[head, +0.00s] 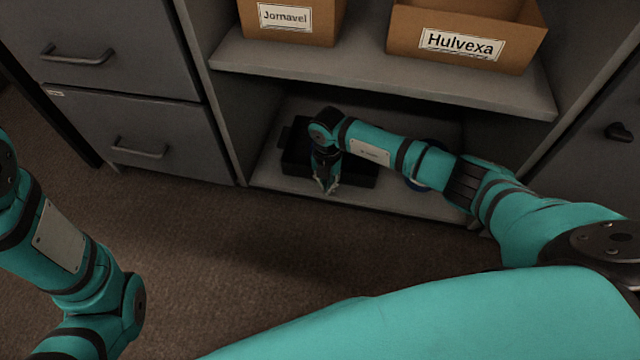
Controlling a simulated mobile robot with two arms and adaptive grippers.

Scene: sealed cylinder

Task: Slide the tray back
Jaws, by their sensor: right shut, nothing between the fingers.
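A dark, nearly black tray (296,155) lies on the bottom shelf of the open cabinet, towards its left side. My right arm reaches across the shelf from the right and covers part of the tray. My right gripper (327,189) points down at the tray's front edge, with its fingers shut and nothing seen between them. I cannot tell whether it touches the tray. My left arm shows at the lower left, but its gripper is outside the view.
The bottom shelf (400,203) is bare in front. A blue round thing (416,186) is mostly hidden behind my right arm. Above, a shelf board (380,80) holds cardboard boxes labelled Jornavel (290,20) and Hulvexa (465,40). Grey drawers (150,125) stand at left.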

